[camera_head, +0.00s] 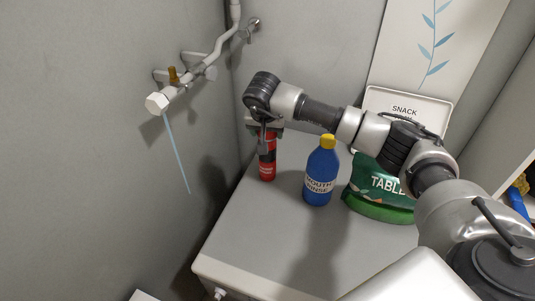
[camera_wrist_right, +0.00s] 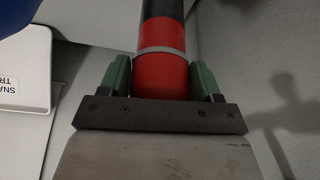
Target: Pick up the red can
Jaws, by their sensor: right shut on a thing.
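The red can (camera_head: 267,163) is slim, with a black band, and stands upright at the back left of the grey cabinet top. My right gripper (camera_head: 265,134) reaches over from the right and is shut on the upper part of the can. In the right wrist view, the red and black can (camera_wrist_right: 161,68) sits between the green finger pads of my right gripper (camera_wrist_right: 160,80). The fingers hide part of the can. I cannot tell whether its base touches the surface. My left gripper is not in view.
A blue bottle with a yellow cap (camera_head: 321,176) stands right of the can. A green bag (camera_head: 378,190) and a white snack tray (camera_head: 408,104) are farther right. A pipe (camera_head: 205,66) runs along the wall at left. The front of the cabinet top (camera_head: 262,248) is clear.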

